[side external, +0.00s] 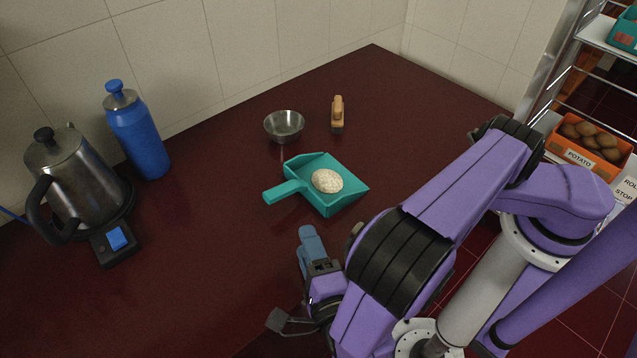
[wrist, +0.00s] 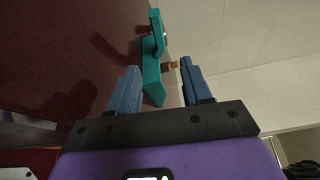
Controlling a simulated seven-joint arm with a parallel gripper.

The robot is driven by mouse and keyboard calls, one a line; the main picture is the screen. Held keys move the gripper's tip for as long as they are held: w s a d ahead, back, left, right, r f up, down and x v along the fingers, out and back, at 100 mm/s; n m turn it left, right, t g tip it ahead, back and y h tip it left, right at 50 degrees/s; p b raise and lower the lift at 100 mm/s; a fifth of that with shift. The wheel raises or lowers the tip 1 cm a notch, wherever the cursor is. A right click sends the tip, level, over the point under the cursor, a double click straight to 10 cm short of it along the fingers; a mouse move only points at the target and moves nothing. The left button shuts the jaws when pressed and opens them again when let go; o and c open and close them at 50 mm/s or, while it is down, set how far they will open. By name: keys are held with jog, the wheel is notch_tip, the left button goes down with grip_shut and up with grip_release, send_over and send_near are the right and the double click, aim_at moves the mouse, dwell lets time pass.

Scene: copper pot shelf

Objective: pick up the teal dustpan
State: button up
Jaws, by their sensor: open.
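The teal dustpan (side external: 318,200) lies on the dark red table in the side view, its handle (side external: 282,192) pointing left. A speckled, pale round item (side external: 327,181) rests in its pan. In the wrist view the dustpan (wrist: 152,75) shows ahead, between and beyond the two blue fingertips. My gripper (side external: 309,243) is at the front of the table, apart from the dustpan, on its near side. In the wrist view my gripper (wrist: 157,88) is open, with nothing between its fingers.
A metal bowl (side external: 284,126) and a wooden-handled brush (side external: 338,114) stand behind the dustpan. A steel kettle (side external: 75,180) and a blue bottle (side external: 137,132) stand at left. A shelf with an orange potato crate (side external: 578,156) is at right.

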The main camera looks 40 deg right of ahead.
aim_at(291, 193)
jog(key=x, duration=1.1)
jog(key=shift+w+d, duration=0.2)
jog(key=shift+d+x, duration=0.1)
jog(key=shift+x, duration=1.2)
jog(key=shift+d+x, duration=0.15)
jog(key=shift+x, duration=1.15)
jog(key=shift+s, duration=0.1)
jog(key=shift+c, duration=0.3)
grip_shut()
